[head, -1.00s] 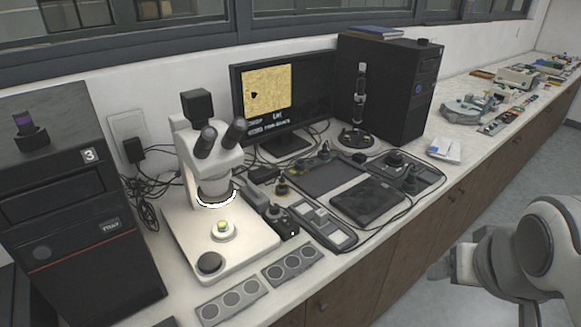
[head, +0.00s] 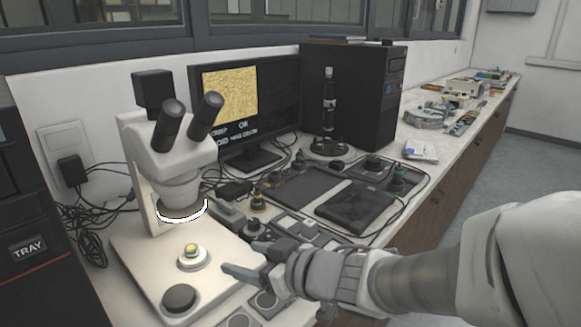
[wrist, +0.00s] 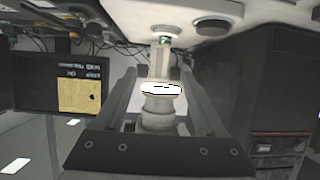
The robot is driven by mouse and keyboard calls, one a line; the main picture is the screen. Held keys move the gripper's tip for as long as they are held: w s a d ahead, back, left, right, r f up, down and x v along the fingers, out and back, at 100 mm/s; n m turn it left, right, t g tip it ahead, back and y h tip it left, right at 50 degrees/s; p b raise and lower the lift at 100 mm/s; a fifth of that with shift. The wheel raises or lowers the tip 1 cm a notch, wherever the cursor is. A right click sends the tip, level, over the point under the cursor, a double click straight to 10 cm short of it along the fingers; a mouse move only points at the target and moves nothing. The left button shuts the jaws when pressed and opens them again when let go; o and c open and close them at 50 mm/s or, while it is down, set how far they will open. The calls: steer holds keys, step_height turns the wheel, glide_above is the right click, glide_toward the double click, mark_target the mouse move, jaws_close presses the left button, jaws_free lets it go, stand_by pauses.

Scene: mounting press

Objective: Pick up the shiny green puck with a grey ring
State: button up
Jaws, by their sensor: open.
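A small puck with a green and yellow top (head: 191,249) sits on a round white holder (head: 193,261) on the microscope's base plate, below the lens. It is too small to make out a grey ring. My gripper (head: 256,262) is open and empty, just right of the holder and apart from it in the head view. In the wrist view, its two fingers (wrist: 160,104) stand wide apart with the microscope between them. A small green patch (wrist: 165,41) shows beyond the fingertips there, probably the puck.
The white microscope (head: 160,150) rises behind the puck, with its bright ring light above. A black knob (head: 179,298) is at the plate's front. A grey tray with round wells (head: 265,300) lies beneath my gripper. The monitor (head: 250,110) and a dark computer tower (head: 355,95) stand behind.

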steer(key=a, duration=0.1)
steer(key=p, duration=0.7)
glide_toward(194, 250)
steer(key=x, duration=0.3)
steer(key=shift+w, duration=0.2)
steer(key=shift+b+x, duration=0.6)
steer(key=shift+x, duration=2.5)
steer(key=shift+s, duration=0.15)
jaws_close()
